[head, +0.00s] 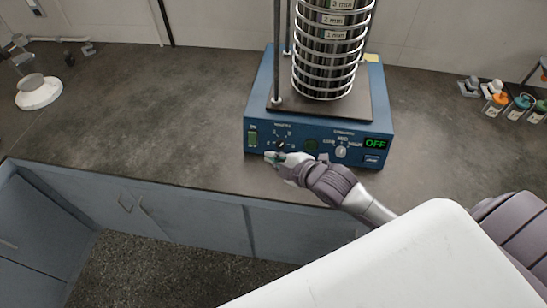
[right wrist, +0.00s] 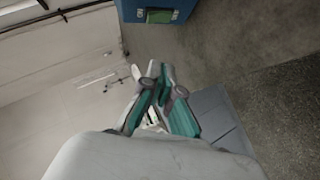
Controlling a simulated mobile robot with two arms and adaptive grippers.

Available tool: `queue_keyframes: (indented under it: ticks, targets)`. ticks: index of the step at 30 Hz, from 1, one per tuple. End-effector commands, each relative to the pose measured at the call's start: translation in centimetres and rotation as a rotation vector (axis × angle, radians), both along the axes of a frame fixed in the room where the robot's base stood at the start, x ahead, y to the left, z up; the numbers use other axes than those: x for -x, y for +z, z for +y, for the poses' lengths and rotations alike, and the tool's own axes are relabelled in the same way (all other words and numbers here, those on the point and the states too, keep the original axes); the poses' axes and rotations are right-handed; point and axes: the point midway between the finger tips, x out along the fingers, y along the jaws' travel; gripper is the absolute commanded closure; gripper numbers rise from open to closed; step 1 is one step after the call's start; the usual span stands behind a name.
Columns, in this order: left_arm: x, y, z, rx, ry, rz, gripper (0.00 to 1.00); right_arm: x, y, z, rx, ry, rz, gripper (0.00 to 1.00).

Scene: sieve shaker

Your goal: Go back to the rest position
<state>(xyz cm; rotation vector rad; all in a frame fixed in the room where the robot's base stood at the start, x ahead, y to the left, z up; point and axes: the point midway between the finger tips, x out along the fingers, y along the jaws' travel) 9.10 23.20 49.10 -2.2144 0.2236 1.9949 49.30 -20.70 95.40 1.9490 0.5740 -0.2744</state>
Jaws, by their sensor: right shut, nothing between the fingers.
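The blue sieve shaker (head: 260,137) stands on the bench with a stack of ring-shaped sieves (head: 328,55) on its plate between metal rods. Its front panel has a green switch (head: 253,139) at the left, dials, and a green display (head: 375,143) reading OFF. My right gripper (head: 270,156) is shut and empty, just in front of the panel's lower left. In the right wrist view its fingers (right wrist: 155,72) are together, and a corner of the shaker with the green switch (right wrist: 160,16) shows beyond them. I cannot tell whether it touches the panel. My left gripper is out of view.
The grey bench top (head: 150,120) is clear to the left of the shaker. A white round dish (head: 38,93) stands at the far left. Small bottles with coloured contents (head: 496,104) stand at the right. Blue cabinets (head: 180,215) are below the bench edge.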

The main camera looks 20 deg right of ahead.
Motion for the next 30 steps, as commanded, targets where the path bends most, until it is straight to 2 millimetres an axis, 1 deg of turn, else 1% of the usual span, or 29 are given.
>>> queue_keyframes:
  ticks: [1, 4, 14, 17, 20, 24, 27, 30]
  targets:
    - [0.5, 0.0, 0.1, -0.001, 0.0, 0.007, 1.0, 0.0, 0.0, 0.0, 0.001, -0.001, 0.0, 1.0]
    - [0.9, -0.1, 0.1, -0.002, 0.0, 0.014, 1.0, 0.0, 0.0, 0.0, 0.001, -0.001, 0.0, 1.0]
    - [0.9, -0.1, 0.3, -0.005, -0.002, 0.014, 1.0, 0.0, 0.0, 0.0, 0.0, -0.001, 0.002, 1.0]
    - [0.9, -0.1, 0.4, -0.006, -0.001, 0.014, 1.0, 0.7, -0.4, 0.3, -0.026, -0.023, 0.037, 1.0]
    - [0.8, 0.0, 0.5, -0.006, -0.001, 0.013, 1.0, 3.1, -1.5, 1.0, -0.103, -0.104, 0.154, 1.0]
    - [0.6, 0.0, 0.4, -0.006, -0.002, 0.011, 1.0, 8.1, -3.1, 1.4, -0.242, -0.301, 0.379, 1.0]
    - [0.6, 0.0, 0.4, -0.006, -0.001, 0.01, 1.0, 11.2, -3.7, 1.2, -0.315, -0.438, 0.503, 1.0]
    - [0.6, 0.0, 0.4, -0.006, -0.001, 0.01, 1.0, 14.0, -4.0, 1.1, -0.372, -0.559, 0.603, 1.0]
